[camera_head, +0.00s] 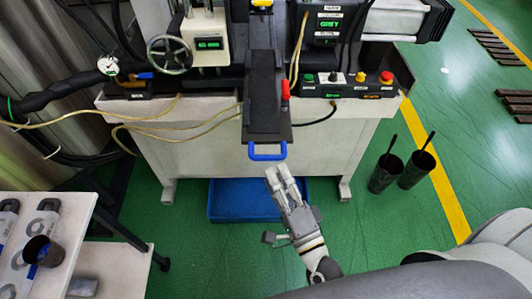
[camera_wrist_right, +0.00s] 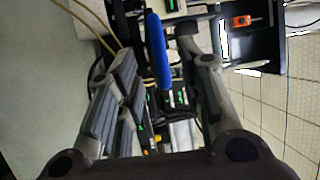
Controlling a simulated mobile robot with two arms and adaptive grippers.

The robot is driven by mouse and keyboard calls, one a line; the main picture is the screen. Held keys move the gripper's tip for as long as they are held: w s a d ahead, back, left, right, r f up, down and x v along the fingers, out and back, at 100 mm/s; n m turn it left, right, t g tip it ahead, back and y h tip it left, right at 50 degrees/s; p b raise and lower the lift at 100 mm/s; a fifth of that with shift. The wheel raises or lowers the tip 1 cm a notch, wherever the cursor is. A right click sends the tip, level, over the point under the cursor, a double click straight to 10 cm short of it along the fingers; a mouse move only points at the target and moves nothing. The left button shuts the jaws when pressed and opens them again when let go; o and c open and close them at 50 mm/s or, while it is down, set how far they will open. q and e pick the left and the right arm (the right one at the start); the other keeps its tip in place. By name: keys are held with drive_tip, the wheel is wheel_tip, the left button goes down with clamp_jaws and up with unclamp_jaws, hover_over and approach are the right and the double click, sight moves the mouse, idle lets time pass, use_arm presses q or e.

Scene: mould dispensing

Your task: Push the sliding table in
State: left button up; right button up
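The sliding table (camera_head: 266,100) is a dark plate sticking out from the machine toward me in the head view. A blue handle (camera_head: 267,151) is fixed to its near end, and a red knob (camera_head: 285,90) stands on its right side. My right gripper (camera_head: 281,176) is just in front of and below the handle, with a gap in the head view. In the right wrist view the fingers (camera_wrist_right: 160,75) are spread apart, and the blue handle (camera_wrist_right: 158,48) shows upright between and beyond them. Nothing is held. My left gripper is not in view.
A blue bin (camera_head: 225,202) lies on the floor under the machine bench (camera_head: 190,150). Two dark cups (camera_head: 385,175) with rods stand on the floor at the right. A white table (camera_head: 75,215) with a dark cup (camera_head: 44,251) is at the lower left. Cables hang along the bench front.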

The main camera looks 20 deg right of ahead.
sight(267, 156)
drive_tip(key=p+x, duration=0.1)
drive_tip(key=x, duration=0.5)
drive_tip(key=shift+w, duration=0.3)
clamp_jaws()
